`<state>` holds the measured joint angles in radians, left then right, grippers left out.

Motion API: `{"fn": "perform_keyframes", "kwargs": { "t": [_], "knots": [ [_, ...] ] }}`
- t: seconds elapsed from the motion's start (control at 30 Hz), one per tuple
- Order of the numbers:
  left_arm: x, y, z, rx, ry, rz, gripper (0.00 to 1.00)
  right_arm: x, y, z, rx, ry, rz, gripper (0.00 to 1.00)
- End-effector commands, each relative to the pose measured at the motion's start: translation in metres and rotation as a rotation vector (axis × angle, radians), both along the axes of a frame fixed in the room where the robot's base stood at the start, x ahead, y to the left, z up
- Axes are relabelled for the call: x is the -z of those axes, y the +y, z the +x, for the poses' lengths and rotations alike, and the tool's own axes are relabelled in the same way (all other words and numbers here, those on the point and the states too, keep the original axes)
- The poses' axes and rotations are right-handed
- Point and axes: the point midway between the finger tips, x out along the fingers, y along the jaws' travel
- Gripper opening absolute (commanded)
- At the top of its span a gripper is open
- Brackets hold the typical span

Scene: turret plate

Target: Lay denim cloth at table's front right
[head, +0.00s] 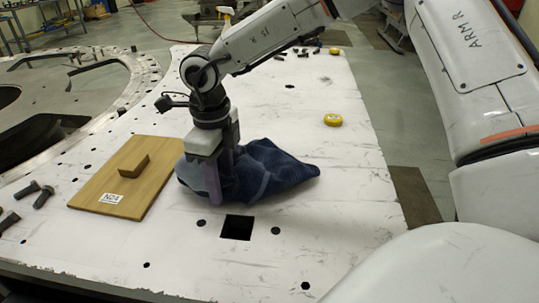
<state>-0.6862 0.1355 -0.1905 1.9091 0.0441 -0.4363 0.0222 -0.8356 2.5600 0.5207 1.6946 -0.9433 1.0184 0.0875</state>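The dark blue denim cloth (275,169) lies bunched on the white table (330,230), right of the wooden board and just behind the square hole. My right gripper (222,185) points down into the cloth's left part, with its fingers at the cloth. Cloth shows on both sides of the fingers, but folds and the gripper body hide whether they are closed on it. My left gripper is not in view.
A wooden board (105,195) with a block (133,165) and an N24 label lies left of the cloth. Large bolts (43,196) lie at the far left. A yellow tape measure (333,120) sits at the right. The front right tabletop is clear, apart from holes.

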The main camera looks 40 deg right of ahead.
Motion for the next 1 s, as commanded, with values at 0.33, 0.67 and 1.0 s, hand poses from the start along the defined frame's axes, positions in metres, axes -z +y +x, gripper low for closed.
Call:
{"fn": "perform_keyframes", "kwargs": {
  "t": [0.33,0.67,1.0],
  "knots": [
    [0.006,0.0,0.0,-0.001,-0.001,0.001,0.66,-0.027,0.011,0.002,0.001,-0.003,0.001,0.39],
    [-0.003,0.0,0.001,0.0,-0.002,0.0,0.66,-0.071,0.029,0.005,0.0,-0.003,0.002,0.39],
    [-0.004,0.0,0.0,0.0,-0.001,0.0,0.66,-0.1,0.042,0.006,0.001,-0.001,0.0,0.37]
  ]
}}
